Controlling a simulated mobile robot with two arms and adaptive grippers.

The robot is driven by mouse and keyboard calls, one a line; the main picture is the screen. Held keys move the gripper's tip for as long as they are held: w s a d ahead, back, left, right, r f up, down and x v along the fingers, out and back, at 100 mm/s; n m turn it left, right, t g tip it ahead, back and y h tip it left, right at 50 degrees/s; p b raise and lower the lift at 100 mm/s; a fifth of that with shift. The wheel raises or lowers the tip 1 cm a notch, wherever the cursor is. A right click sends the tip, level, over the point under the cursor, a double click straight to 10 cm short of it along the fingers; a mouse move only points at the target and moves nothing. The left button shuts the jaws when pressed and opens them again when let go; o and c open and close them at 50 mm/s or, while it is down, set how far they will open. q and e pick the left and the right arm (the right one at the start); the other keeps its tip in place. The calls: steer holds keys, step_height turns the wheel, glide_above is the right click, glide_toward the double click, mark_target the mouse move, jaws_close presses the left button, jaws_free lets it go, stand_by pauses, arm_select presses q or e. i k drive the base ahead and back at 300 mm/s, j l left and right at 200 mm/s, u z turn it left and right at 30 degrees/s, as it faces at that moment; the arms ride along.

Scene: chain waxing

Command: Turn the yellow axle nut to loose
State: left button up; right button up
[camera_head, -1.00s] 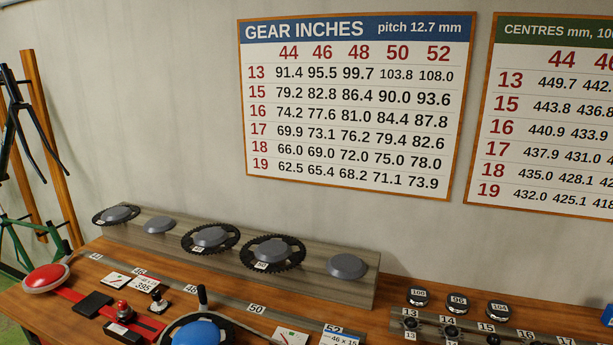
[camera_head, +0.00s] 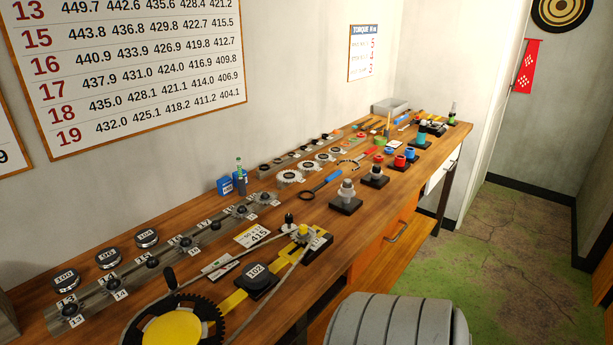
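The yellow axle nut (camera_head: 303,230) sits at the far end of a yellow jig bar (camera_head: 231,301) on the bench, on a dark block beside a small white label. I cannot tell from here whether it is loose or tight. A large black chainring with a yellow centre (camera_head: 172,335) is at the near end of the same jig, cut off by the lower edge. A chain runs between the chainring and the axle end. A black block marked 102 (camera_head: 257,275) stands between them. Neither of my grippers is in view.
A card marked 415 (camera_head: 254,235) and a black knob (camera_head: 289,219) are close to the nut. A rail of numbered sprockets (camera_head: 153,261) runs behind. Pegs on black bases (camera_head: 346,198) stand farther along. Green floor lies right of the bench.

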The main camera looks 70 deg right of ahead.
mark_target(303, 228)
steer(key=z, duration=2)
steer(key=l, duration=0.1)
